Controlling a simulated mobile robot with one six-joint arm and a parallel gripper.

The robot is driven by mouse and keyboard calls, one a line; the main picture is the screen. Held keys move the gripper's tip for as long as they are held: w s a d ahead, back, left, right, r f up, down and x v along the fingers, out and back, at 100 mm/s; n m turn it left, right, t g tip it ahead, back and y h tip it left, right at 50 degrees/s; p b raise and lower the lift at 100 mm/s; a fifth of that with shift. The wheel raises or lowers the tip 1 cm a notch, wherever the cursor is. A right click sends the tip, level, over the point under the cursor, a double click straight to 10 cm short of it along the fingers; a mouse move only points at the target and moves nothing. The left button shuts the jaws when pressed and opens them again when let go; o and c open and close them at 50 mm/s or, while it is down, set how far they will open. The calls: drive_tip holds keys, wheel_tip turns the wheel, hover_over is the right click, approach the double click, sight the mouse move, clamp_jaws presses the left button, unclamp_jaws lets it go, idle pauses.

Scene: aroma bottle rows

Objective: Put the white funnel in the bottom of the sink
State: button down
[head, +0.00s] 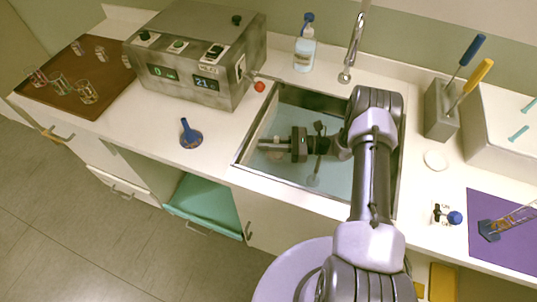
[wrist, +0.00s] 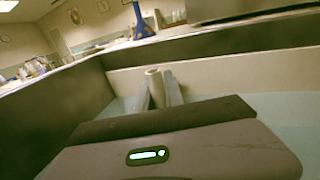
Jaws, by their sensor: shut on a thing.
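The sink (head: 338,107) is a rectangular basin with a metal rim and a pale blue bottom, set into the counter. My gripper (head: 268,146) is down inside it, level and pointing left toward the sink's left wall. In the wrist view my gripper's fingers (wrist: 160,88) are shut on the white funnel (wrist: 153,80), whose pale tubular stem shows upright between them. The funnel's lower part is hidden behind my gripper's body. In the head view the funnel is too small and pale to make out clearly. I cannot tell whether it touches the sink bottom.
A blue funnel (head: 190,135) stands on the counter left of the sink. A grey control box (head: 190,55) with a red-knobbed lever is behind it. The faucet (head: 354,50) and a soap bottle (head: 305,45) stand behind the sink. The sink walls surround my gripper closely.

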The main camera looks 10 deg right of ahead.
sight(267, 152)
drive_tip(key=shift+f+b, duration=0.95)
drive_tip(key=shift+f, duration=1.55)
drive_tip(key=c, duration=1.4)
unclamp_jaws()
drive_tip(key=shift+c, duration=0.2)
drive_tip(key=shift+r, duration=0.15)
drive_tip(key=p+v, duration=0.1)
drive_tip(key=v, duration=0.6)
drive_tip(key=shift+d, duration=0.3)
